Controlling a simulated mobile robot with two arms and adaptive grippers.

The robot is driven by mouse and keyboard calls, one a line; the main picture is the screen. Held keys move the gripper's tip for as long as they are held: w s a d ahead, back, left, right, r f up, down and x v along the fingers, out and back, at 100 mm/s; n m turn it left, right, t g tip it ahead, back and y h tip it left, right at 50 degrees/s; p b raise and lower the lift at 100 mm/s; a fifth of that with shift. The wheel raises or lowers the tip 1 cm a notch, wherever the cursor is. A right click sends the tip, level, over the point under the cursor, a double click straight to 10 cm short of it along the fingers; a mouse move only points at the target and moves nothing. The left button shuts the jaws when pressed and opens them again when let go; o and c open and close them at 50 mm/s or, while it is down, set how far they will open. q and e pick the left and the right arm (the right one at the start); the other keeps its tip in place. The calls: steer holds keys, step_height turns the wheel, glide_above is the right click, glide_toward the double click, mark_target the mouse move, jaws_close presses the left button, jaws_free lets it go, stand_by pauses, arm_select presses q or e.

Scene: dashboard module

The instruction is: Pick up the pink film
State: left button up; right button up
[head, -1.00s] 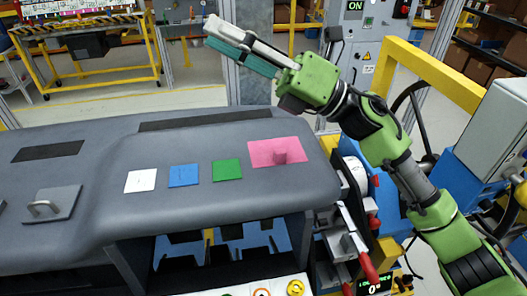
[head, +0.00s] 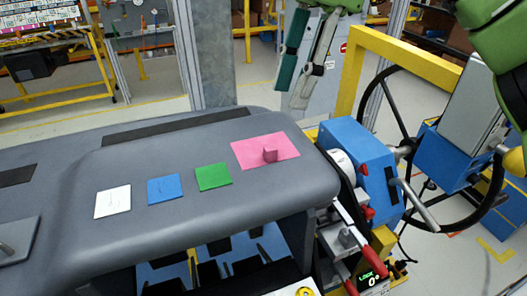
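The pink film (head: 252,152) lies flat on the grey dashboard (head: 150,160), near its right end, with a small raised pink tab (head: 270,154) standing on it. My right gripper (head: 290,88) hangs above and behind the film, its fingers pointing down. The two fingers, one teal and one white-grey, stand apart with a gap between them and nothing in it. It does not touch the film. My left gripper is not in the head view.
Green (head: 213,177), blue (head: 168,189) and white (head: 113,202) squares lie in a row left of the film. A blue box (head: 352,150) and a black steering wheel (head: 472,222) stand to the right of the dashboard. A metal post (head: 206,50) rises behind it.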

glide_above(271, 148)
steer(key=d, duration=0.2)
step_height(271, 148, down, 5)
steer(key=shift+w+a+r, duration=0.1)
steer(key=shift+w, duration=0.05)
steer(key=shift+a+f, duration=0.15)
steer(key=shift+f, duration=0.35)
steer(key=shift+f+p, duration=0.3)
steer(key=shift+p, duration=0.15)
steer(key=p+x, duration=0.1)
steer(key=x, duration=0.2)
steer(key=shift+w+a+f+p, duration=0.15)
steer(key=shift+f+p, duration=0.15)
steer(key=shift+f, duration=0.05)
steer(key=shift+a+f, duration=0.1)
steer(key=shift+f, duration=0.35)
steer(key=c, duration=0.8)
